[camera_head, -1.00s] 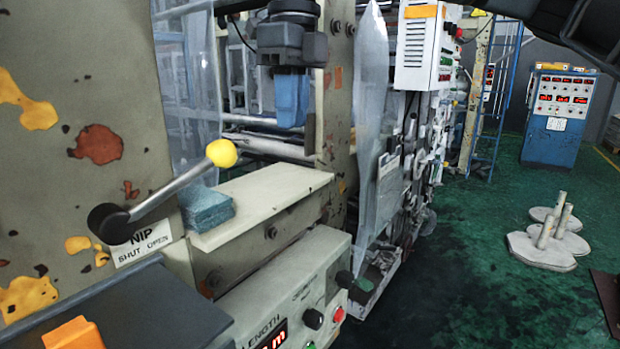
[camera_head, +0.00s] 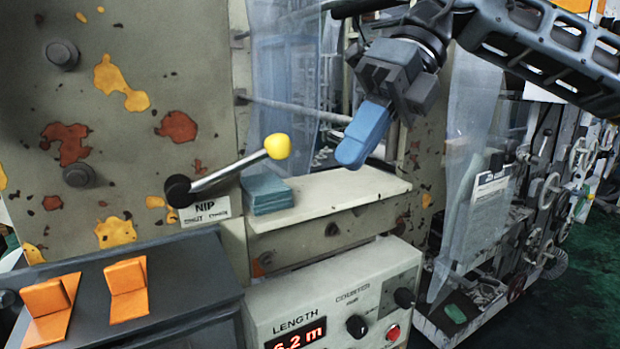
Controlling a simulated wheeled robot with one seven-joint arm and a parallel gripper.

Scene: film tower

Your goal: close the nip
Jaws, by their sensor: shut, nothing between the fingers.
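The nip lever (camera_head: 232,176) is a grey rod with a yellow ball knob (camera_head: 278,146), pivoting on a dark hub on the spotted machine frame. It points up and to the right. The NIP label (camera_head: 206,211) is below the hub; its smaller words are blurred now. My gripper (camera_head: 362,136) has blue fingers, shut and empty. It appears to the right of the knob and above the pale shelf, pointing down and left, apart from the lever.
A stack of blue-green pads (camera_head: 267,193) lies on the pale shelf (camera_head: 345,190) beside the lever. Below is the length counter box (camera_head: 345,295) with knobs. A dark bench (camera_head: 185,285) with orange pieces stands at lower left. Clear film (camera_head: 480,150) hangs at right.

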